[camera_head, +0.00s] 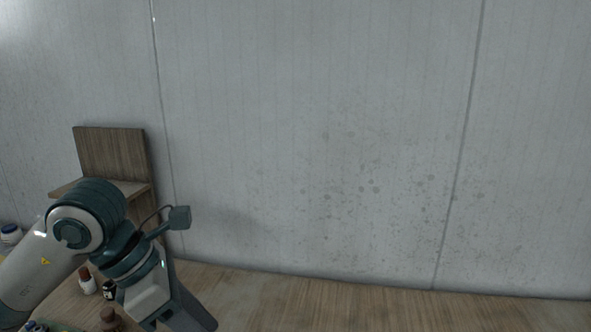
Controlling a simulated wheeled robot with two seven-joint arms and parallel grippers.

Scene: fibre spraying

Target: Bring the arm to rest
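My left arm comes in from the left and bends downward at its grey and dark teal wrist joint. My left gripper (197,312) hangs at the bottom edge of the view, pointing down and slightly right. Only its dark grey side shows, so its opening and anything between its fingers are hidden. A small camera-like box sticks out on a bracket beside my wrist. My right arm and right gripper are out of view.
Several small bottles, one with a reddish-brown cap (87,281), stand close to my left arm. A white jar (11,235) is at the far left. A wooden stand (111,152) is behind my arm. The spotted grey wall (330,150) rises behind; the wooden surface (400,310) at right is clear.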

